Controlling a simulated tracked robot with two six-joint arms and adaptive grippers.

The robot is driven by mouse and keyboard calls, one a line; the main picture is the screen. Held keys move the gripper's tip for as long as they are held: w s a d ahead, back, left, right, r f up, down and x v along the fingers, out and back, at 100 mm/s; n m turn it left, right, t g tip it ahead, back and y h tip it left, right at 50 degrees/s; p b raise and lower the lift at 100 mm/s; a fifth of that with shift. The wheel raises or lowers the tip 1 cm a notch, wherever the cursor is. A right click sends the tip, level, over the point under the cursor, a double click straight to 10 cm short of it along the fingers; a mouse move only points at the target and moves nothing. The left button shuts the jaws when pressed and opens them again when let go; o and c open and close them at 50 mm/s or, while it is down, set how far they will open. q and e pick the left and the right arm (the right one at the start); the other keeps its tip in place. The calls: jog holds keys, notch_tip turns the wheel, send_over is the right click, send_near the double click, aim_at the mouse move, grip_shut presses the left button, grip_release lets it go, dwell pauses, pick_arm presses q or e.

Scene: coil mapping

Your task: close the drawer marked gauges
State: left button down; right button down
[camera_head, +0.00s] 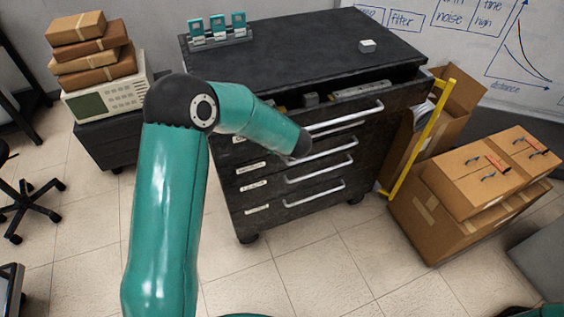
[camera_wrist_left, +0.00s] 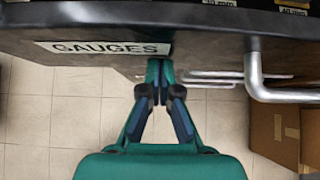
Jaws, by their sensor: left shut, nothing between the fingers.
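The dark cabinet (camera_head: 300,55) has its top drawer (camera_head: 408,97) pulled open, with items showing inside. In the left wrist view a drawer front (camera_wrist_left: 215,50) carries a white label reading GAUGES (camera_wrist_left: 108,48) and a metal handle (camera_wrist_left: 252,75) to its right. My left gripper (camera_wrist_left: 160,68) is shut and empty, its fingertips at the drawer front just right of the label. I cannot tell whether they touch it. In the head view my left forearm and wrist hide the gripper and the left part of the open drawer's front. My right gripper is not in view.
Lower drawers with handles (camera_head: 315,195) are shut. Small teal-fronted items (camera_head: 218,25) and a small white block (camera_head: 367,46) are on the cabinet top. A yellow frame (camera_head: 428,135) and cardboard boxes (camera_head: 430,215) stand to the right. The tiled floor in front is clear.

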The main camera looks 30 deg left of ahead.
pick_arm(q)
jog(key=w+a, duration=0.1)
jog(key=a, duration=0.1)
jog(key=w+a, duration=0.3)
jog(key=shift+a, duration=0.3)
jog(key=shift+w+a+r, duration=0.15)
jog(key=shift+a+r, duration=0.05)
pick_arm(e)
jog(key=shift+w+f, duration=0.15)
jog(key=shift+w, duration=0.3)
